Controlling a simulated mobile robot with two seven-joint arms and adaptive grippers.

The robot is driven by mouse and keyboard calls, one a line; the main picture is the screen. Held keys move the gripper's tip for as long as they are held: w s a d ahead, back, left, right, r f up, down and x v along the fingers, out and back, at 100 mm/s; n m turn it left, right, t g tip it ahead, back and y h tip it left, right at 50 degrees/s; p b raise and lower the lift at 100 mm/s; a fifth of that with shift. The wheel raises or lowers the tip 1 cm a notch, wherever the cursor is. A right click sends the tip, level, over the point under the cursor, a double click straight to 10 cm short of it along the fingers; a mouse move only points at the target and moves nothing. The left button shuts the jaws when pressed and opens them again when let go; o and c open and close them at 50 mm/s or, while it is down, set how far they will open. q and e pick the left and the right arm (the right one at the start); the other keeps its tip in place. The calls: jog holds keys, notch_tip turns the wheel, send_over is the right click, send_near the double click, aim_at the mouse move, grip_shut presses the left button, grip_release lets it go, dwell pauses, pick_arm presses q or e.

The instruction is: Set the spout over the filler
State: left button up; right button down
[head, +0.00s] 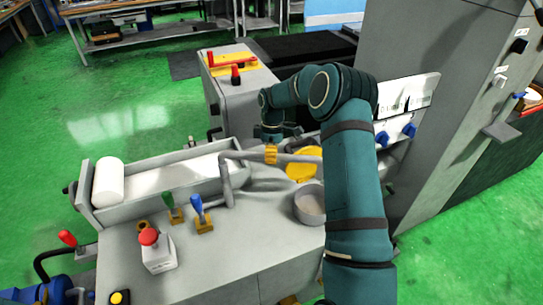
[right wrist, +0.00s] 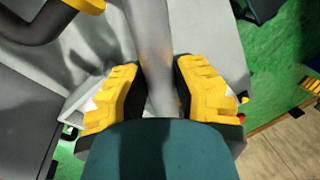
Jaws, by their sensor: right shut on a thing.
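The spout (head: 245,155) is a grey bent pipe with a yellow collar (head: 270,154), rising from the machine top and running right. A round grey cup (head: 310,206), which looks like the filler, stands below and in front of the pipe. My left gripper is not in view.
A yellow disc (head: 303,165) lies close behind the cup. Green (head: 169,202) and blue (head: 197,205) handled levers and a red-knobbed block (head: 157,252) stand to the left. A long tray (head: 200,185) holds a white roll (head: 109,182). A tall grey cabinet (head: 420,60) rises at right.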

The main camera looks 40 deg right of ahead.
jog(key=c, duration=0.7)
grip_release()
jog(key=shift+f, duration=0.1)
jog(key=r, duration=0.4)
jog(key=w+d+r, duration=0.1)
jog(key=r, duration=0.7)
jog(key=shift+w+d, duration=0.25)
jog(key=shift+w, duration=0.15)
jog(key=shift+f, duration=0.1)
